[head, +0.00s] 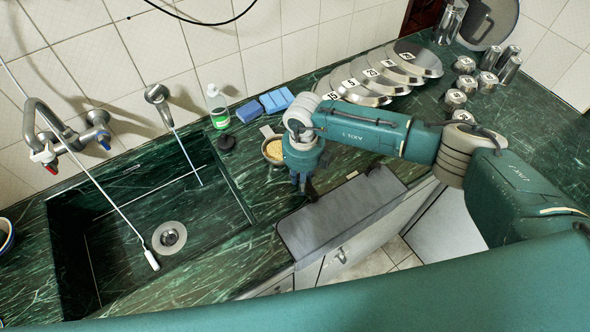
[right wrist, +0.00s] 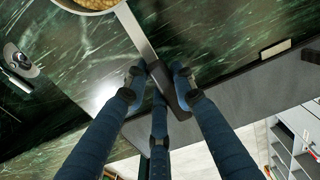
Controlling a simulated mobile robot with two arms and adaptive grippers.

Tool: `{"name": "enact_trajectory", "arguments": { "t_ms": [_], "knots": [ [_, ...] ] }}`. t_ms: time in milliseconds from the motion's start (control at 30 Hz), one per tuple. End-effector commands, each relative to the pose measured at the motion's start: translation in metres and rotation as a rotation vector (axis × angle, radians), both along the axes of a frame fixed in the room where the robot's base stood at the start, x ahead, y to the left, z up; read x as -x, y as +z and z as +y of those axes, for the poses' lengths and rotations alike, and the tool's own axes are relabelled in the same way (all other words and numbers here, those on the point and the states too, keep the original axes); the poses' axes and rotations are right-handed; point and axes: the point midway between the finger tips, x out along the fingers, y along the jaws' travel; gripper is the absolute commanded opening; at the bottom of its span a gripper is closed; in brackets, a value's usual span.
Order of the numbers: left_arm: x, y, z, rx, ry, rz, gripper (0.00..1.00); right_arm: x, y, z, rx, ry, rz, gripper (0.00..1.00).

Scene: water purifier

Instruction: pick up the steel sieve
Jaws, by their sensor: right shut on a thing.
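The steel sieve (head: 272,151) is a small round metal bowl holding yellowish grains, on the green counter right of the sink. In the right wrist view its bowl (right wrist: 97,4) is cut off at the top edge. Its flat silver handle (right wrist: 134,34) runs down to a dark grip between my fingers. My right gripper (head: 304,186) points down beside the sieve in the head view. In the right wrist view the right gripper (right wrist: 160,82) is shut on the handle. I cannot tell whether the bowl is clear of the counter. My left gripper is not in view.
The sink (head: 140,235) lies to the left. A green-labelled bottle (head: 217,106) and blue sponges (head: 275,101) stand behind the sieve. Numbered steel discs (head: 375,78) and weights (head: 465,84) lie at the back right. A grey panel (head: 340,212) is at the counter's front edge.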

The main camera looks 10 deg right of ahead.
Motion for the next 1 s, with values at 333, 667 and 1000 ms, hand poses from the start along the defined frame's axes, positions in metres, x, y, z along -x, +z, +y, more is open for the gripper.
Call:
{"name": "enact_trajectory", "arguments": {
  "t_ms": [333,667,1000],
  "knots": [
    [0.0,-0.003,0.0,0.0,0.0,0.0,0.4,-0.001,0.009,0.0,-0.002,0.0,-0.002,0.0],
    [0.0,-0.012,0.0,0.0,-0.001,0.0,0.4,-0.002,0.038,0.0,-0.002,0.001,-0.005,0.0],
    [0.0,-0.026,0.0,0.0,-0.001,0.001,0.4,-0.001,0.085,0.0,-0.001,0.0,-0.004,0.0]
  ]
}}
